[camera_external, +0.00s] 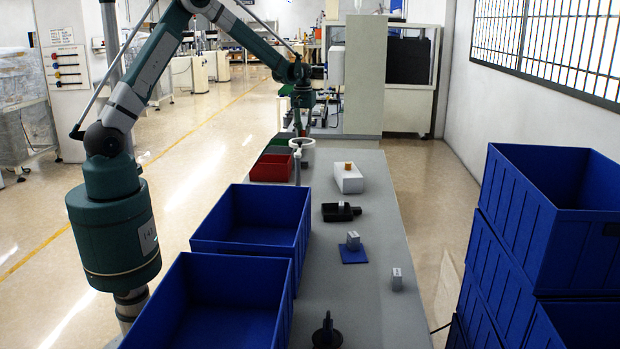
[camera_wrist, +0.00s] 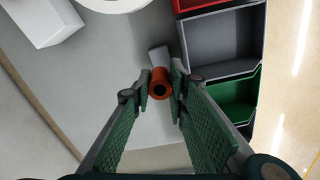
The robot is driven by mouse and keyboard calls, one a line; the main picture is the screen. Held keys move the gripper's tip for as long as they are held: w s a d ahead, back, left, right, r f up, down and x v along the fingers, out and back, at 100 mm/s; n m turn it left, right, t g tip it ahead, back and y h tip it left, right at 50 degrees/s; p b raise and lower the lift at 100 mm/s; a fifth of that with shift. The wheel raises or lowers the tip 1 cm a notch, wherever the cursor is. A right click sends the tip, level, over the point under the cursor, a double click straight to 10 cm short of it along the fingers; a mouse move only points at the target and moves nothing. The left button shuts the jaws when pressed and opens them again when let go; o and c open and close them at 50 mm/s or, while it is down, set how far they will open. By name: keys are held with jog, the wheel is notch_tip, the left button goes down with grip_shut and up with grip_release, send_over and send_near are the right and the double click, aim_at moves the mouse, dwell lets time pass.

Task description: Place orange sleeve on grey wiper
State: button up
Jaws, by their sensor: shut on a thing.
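My gripper (camera_wrist: 160,85) is shut on the orange sleeve (camera_wrist: 160,76), whose dark open end faces the wrist camera. A small light-grey piece (camera_wrist: 158,54) shows just beyond the sleeve, partly hidden by it; it may be the grey wiper, but I cannot tell for sure. Whether the sleeve touches this piece is also unclear. In the external view my gripper (camera_external: 300,122) is small, at the far end of the bench, and the held sleeve cannot be made out there.
A white ring (camera_external: 302,143) on a post stands near my gripper. Red (camera_external: 271,167) and green bins lie beside it, with a white box (camera_external: 349,180) to the right. Large blue bins (camera_external: 250,240) line the left bench edge.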

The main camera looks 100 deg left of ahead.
send_over(304, 159)
jog(key=shift+d+f+b, duration=0.2)
jog(key=shift+f, duration=1.4)
jog(key=shift+d+f+b, duration=0.15)
jog(key=shift+f+b, duration=0.05)
jog(key=shift+f, duration=1.35)
jog(key=shift+f+b, duration=0.3)
jog(key=shift+f, duration=1.6)
jog(key=shift+f, duration=0.2)
jog(key=o, duration=0.4)
jog(key=shift+r, duration=0.1)
jog(key=shift+r, duration=0.1)
notch_tip(304, 159, up, 12)
jog(key=shift+s+r+p, duration=0.1)
jog(key=shift+p, duration=0.65)
